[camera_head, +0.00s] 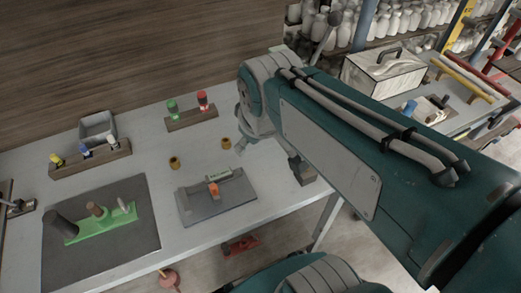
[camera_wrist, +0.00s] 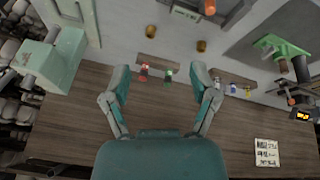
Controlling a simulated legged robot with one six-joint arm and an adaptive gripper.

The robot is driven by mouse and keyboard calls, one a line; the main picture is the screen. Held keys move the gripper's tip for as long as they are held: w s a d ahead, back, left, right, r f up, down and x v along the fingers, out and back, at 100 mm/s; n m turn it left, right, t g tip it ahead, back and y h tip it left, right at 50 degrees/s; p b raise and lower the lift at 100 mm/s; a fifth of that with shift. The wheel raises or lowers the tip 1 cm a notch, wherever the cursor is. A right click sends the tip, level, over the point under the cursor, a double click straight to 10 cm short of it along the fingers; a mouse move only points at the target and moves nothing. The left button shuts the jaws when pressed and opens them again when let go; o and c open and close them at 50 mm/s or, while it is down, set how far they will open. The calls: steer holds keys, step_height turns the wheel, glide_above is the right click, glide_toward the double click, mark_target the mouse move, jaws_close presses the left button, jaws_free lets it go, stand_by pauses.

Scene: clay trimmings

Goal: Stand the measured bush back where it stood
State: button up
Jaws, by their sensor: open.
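Two small brass-coloured bushes stand upright on the grey table in the head view, one at the left (camera_head: 174,163) and one at the right (camera_head: 226,143). Both also show in the wrist view, one at the left (camera_wrist: 151,31) and one at the right (camera_wrist: 201,46). Which one was measured cannot be told. A grey measuring fixture (camera_head: 190,207) with a small display and an orange part (camera_head: 213,188) sits in front of them. My gripper (camera_wrist: 160,75) is open and empty in the wrist view, its fingers spread apart, with the bushes beyond its tips. The head view does not clearly show its fingers.
A wooden rack (camera_head: 193,120) holds red-topped and green-topped pieces. Another rack (camera_head: 90,158) holds yellow, blue and white ones. A grey bin (camera_head: 97,128) stands behind it. A dark mat (camera_head: 145,240) at the left carries a green fixture (camera_head: 80,236). Bare table surrounds the bushes.

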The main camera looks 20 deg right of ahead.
steer(key=s+m, duration=0.2)
steer(key=s, duration=0.1)
steer(key=s+m+t, duration=0.1)
steer(key=s+m, duration=0.1)
steer(key=shift+s+f, duration=0.15)
steer(key=shift+f, duration=0.25)
